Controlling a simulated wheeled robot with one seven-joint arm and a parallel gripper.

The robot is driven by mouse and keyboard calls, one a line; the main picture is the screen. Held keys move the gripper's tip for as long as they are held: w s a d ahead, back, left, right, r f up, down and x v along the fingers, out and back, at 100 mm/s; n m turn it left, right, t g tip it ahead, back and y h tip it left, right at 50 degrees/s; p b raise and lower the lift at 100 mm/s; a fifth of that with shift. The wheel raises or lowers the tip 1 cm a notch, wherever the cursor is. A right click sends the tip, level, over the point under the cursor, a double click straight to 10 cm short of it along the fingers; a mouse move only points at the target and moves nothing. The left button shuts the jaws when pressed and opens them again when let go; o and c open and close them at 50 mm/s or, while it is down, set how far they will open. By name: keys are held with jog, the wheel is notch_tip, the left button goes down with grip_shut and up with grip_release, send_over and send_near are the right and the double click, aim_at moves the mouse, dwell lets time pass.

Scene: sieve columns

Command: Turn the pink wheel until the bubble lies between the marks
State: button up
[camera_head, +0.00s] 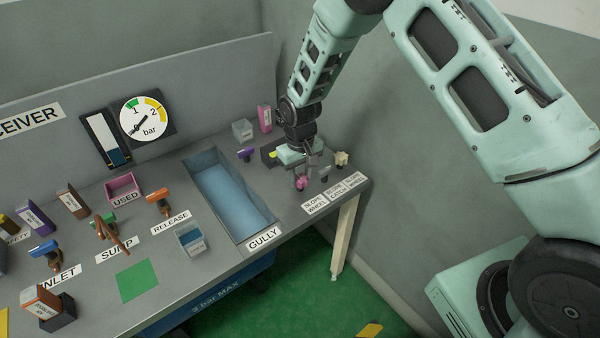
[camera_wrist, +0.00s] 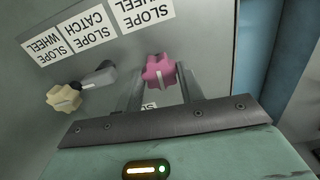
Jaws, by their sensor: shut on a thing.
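The pink wheel (camera_wrist: 158,71) is a small lobed knob on the grey bench, in front of a "SLOPE WHEEL" label. In the head view the pink wheel (camera_head: 302,184) is low between my fingers, partly covered. My gripper (camera_wrist: 161,75) is shut on it, with one finger on each side. My gripper (camera_head: 301,173) points down at the bench's right end. A small yellow-green piece (camera_head: 272,155) on a dark block shows just left of my gripper; it may be the level. I cannot make out a bubble or marks.
A cream wheel (camera_wrist: 64,97) and a grey catch lever (camera_wrist: 99,77) stand close beside the pink wheel. The open gully (camera_head: 235,193) lies left of my gripper.

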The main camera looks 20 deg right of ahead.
aim_at(300, 177)
jog(key=shift+w+m, duration=0.1)
jog(key=shift+m, duration=0.5)
jog(key=o, duration=1)
jog(key=shift+r, duration=0.1)
notch_tip(300, 177, up, 17)
jog(key=shift+r+p, duration=0.15)
jog(key=shift+p, duration=0.2)
